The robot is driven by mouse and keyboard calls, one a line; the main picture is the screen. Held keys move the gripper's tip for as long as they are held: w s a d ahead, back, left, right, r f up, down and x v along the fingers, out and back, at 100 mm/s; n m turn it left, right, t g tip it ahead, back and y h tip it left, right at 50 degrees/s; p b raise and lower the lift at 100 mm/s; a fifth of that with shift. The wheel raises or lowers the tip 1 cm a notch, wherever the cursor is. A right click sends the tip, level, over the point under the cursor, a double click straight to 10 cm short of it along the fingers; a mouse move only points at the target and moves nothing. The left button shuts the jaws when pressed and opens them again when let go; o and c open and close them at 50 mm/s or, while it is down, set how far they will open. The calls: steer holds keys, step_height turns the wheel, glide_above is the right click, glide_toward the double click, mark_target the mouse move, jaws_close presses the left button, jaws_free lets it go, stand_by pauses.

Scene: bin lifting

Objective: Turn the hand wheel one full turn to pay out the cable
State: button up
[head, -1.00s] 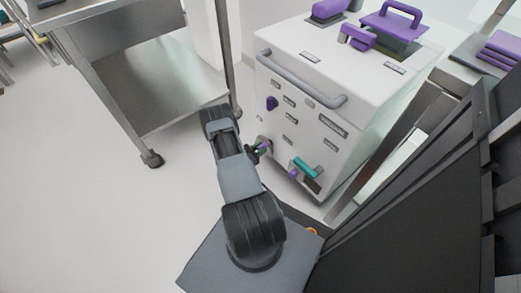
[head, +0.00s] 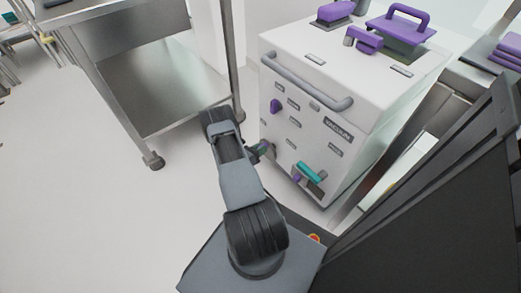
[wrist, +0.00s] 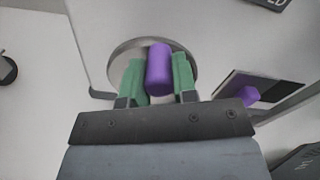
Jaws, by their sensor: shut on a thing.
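The hand wheel (wrist: 124,56) is a grey metal disc on the white cabinet's front, seen in the wrist view. Its purple handle (wrist: 158,70) stands out from the disc. My gripper (wrist: 159,78) has green fingers, one on each side of the handle, and is shut on it. In the head view my gripper (head: 264,149) reaches the lower left of the cabinet's front (head: 300,130). There the wheel is mostly hidden by my gripper and arm. The cable cannot be made out.
A teal handle (head: 308,172) sits right of my gripper, low on the cabinet, with a small purple part beside it. A purple knob (head: 276,106) and a grey bar handle (head: 310,90) are above. A steel table (head: 170,90) stands at left. Floor (head: 90,200) is clear at left.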

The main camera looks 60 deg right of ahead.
steer(key=o, duration=0.9)
steer(key=shift+a, duration=0.1)
steer(key=p+v, duration=0.3)
steer(key=v, duration=1)
steer(key=shift+w+a, duration=0.2)
steer(key=shift+a, duration=0.1)
